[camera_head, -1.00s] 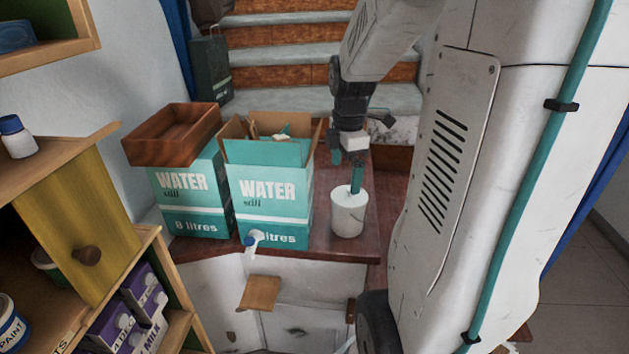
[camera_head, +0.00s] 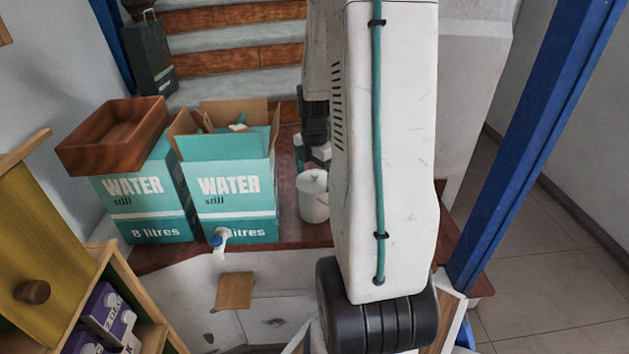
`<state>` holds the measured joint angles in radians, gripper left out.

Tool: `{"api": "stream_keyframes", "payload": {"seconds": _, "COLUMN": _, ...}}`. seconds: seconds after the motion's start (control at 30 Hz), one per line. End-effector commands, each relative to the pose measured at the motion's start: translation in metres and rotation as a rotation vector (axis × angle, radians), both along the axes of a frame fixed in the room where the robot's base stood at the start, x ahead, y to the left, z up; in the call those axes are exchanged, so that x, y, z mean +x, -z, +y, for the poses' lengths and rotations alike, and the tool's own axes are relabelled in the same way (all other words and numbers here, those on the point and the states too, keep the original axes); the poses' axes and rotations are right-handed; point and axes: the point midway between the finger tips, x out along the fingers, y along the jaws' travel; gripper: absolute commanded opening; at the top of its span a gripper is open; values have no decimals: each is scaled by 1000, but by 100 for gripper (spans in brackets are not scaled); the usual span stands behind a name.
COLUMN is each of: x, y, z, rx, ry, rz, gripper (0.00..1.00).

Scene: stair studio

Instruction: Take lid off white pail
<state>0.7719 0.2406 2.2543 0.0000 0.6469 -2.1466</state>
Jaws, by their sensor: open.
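The white pail (camera_head: 313,204) stands upright on the brown wooden top, right of the water boxes. Its right side is hidden behind my arm. Its top looks pale, and I cannot tell the lid apart from the pail. My gripper (camera_head: 320,153) is just behind and above the pail, partly hidden by my arm. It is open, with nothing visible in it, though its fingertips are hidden.
Two teal water boxes (camera_head: 232,190) stand left of the pail; the right one is open. A brown wooden tray (camera_head: 112,137) rests on the left box. A white tap (camera_head: 220,238) sticks out in front. Stairs rise behind; a blue post (camera_head: 540,130) stands right.

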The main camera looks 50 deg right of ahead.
Motion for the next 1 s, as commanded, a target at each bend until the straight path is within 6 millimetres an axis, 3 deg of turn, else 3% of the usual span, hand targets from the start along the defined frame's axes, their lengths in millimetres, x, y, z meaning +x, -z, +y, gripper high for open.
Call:
{"api": "stream_keyframes", "payload": {"seconds": 0.17, "x": 1, "y": 0, "z": 1, "rx": 0, "ry": -2, "rz": 0, "gripper": 100}}
{"api": "stream_keyframes", "payload": {"seconds": 0.3, "x": 1, "y": 0, "z": 1, "rx": 0, "ry": -2, "rz": 0, "gripper": 73}}
{"api": "stream_keyframes", "payload": {"seconds": 0.67, "x": 1, "y": -3, "z": 1, "rx": -1, "ry": -2, "rz": -1, "gripper": 73}}
{"api": "stream_keyframes", "payload": {"seconds": 1.0, "x": 1, "y": -39, "z": 0, "rx": -3, "ry": -1, "rz": -4, "gripper": 73}}
